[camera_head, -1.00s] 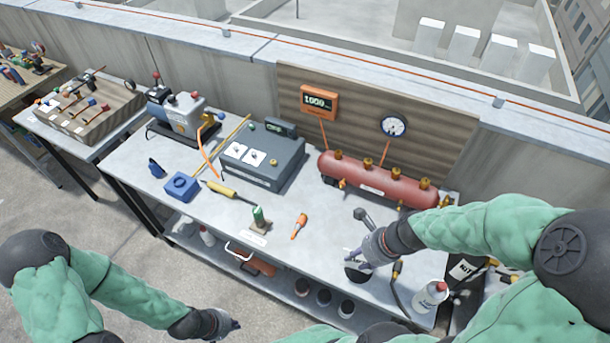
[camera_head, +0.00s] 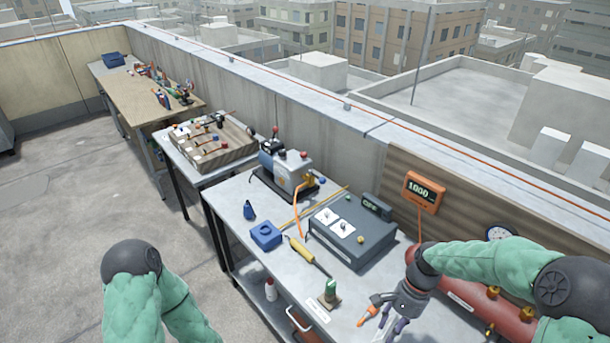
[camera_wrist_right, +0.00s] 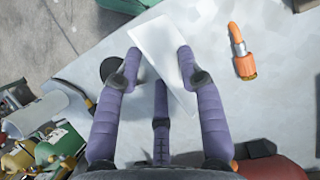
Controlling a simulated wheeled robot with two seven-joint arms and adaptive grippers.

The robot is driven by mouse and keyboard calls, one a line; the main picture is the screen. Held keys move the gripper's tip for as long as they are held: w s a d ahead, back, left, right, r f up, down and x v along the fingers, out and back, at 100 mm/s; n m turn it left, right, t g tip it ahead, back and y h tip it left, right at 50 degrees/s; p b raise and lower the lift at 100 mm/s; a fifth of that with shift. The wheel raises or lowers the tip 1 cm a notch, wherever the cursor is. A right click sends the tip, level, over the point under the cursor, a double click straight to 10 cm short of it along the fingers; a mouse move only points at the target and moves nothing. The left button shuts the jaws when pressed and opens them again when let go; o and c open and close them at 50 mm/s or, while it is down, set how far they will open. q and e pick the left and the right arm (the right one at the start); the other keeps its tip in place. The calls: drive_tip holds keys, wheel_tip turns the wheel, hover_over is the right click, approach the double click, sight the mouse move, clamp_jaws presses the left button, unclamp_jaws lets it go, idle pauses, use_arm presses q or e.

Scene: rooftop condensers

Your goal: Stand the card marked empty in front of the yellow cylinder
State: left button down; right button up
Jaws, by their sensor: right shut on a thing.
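My right gripper (camera_wrist_right: 160,75) is shut on a white card (camera_wrist_right: 166,52), seen in the right wrist view. The card is tilted between the purple fingers, and no marking is readable on the side I see. In the head view the right gripper (camera_head: 392,322) is over the front of the bench, and I cannot make out the card there. A yellow cylinder (camera_wrist_right: 16,160) shows at the lower left of the wrist view, partly cut off, away from the gripper. It is out of the head view. My left gripper is out of both views.
A green object on a small base (camera_head: 330,292), a yellow-handled tool (camera_head: 308,256) and a grey console (camera_head: 352,240) are on the bench. The red tank (camera_head: 455,285) is behind the right gripper. A green cylinder (camera_wrist_right: 62,142) stands beside the yellow one.

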drive_tip(key=w+a+f+n+g+h, duration=0.1)
drive_tip(key=w+a+f+n+h, duration=0.2)
drive_tip(key=n, duration=0.6)
drive_tip(key=w+a+b, duration=0.1)
drive_tip(key=w+a, duration=0.1)
drive_tip(key=w, duration=0.1)
drive_tip(key=shift+w, duration=0.3)
drive_tip(key=shift+s+g, duration=0.1)
drive_tip(key=shift+g, duration=0.2)
